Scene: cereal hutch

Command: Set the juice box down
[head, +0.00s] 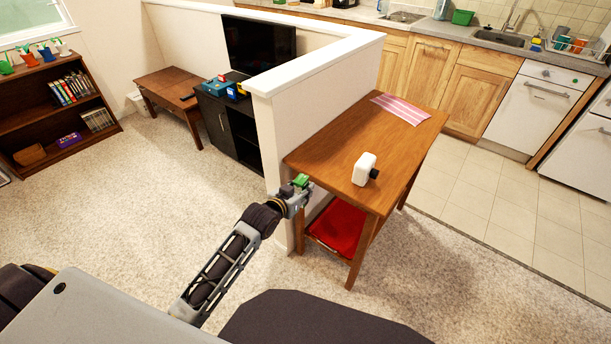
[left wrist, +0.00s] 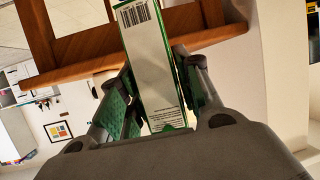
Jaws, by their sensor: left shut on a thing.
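The juice box (left wrist: 150,75) is white with green edges and a barcode, and it fills the middle of the left wrist view. My left gripper (left wrist: 155,100) is shut on it, with a finger on each side. In the head view the left gripper (head: 300,187) is at the near left edge of the wooden table (head: 320,155), and only a small green part of the juice box (head: 301,179) shows. I cannot tell whether the box touches the table. My right gripper is not in view.
A white bottle with a dark cap (head: 364,168) lies or stands on the table's near half. A pink striped cloth (head: 402,108) lies at the far end. The tabletop between them is clear. A red bin (head: 338,228) sits beneath. A white half wall (head: 290,120) borders the table's left side.

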